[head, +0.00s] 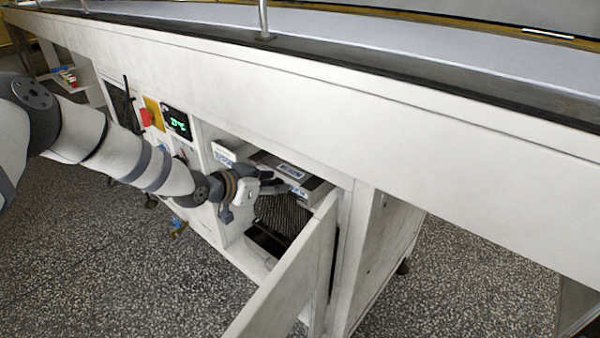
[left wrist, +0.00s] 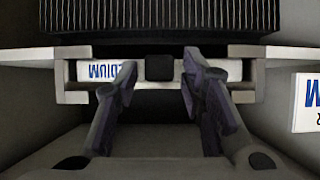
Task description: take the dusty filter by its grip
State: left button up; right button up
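The filter shows in the head view as a dark pleated panel (head: 283,212) in the open cabinet bay. A small black block, seemingly the grip (left wrist: 160,67), stands out at the middle of the frame. My left gripper (left wrist: 158,70) is open, with one finger on each side of the block and gaps between. In the head view my left gripper (head: 268,183) reaches into the bay. My right gripper is not in view.
An open white door (head: 288,275) stands close in front of the bay at right. A long white machine beam (head: 300,85) runs above the arm. Left of the bay are a green-lit display (head: 177,122) and a red knob (head: 146,117). Speckled floor lies below.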

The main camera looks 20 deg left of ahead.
pick_arm(q)
jog(key=shift+r, duration=0.1)
grip_shut()
